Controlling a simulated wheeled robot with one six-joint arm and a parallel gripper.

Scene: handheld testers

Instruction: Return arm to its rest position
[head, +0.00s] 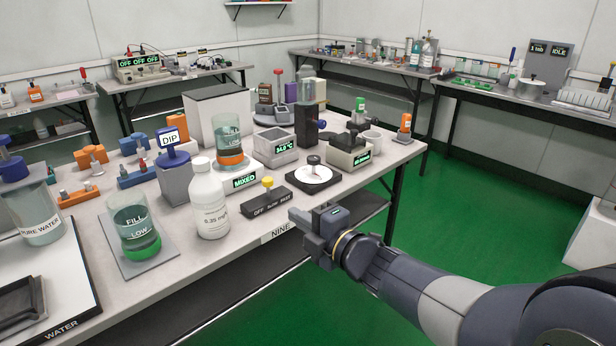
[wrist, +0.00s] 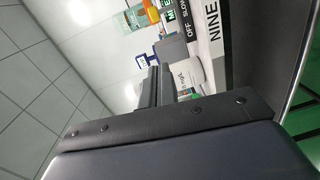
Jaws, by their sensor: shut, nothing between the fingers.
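My gripper (head: 308,232) is at the front edge of the bench marked NINE, beside the NINE label in the head view. It is shut and empty. My arm reaches in from the lower right, over the green floor. In the wrist view my gripper's dark fingers (wrist: 158,85) point towards the bench items, close together. A white bottle (head: 209,200) stands upright on the bench to the left of my gripper. It also shows in the wrist view (wrist: 188,78), partly hidden behind the fingers.
The bench (head: 120,275) is crowded. Other benches line the walls.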

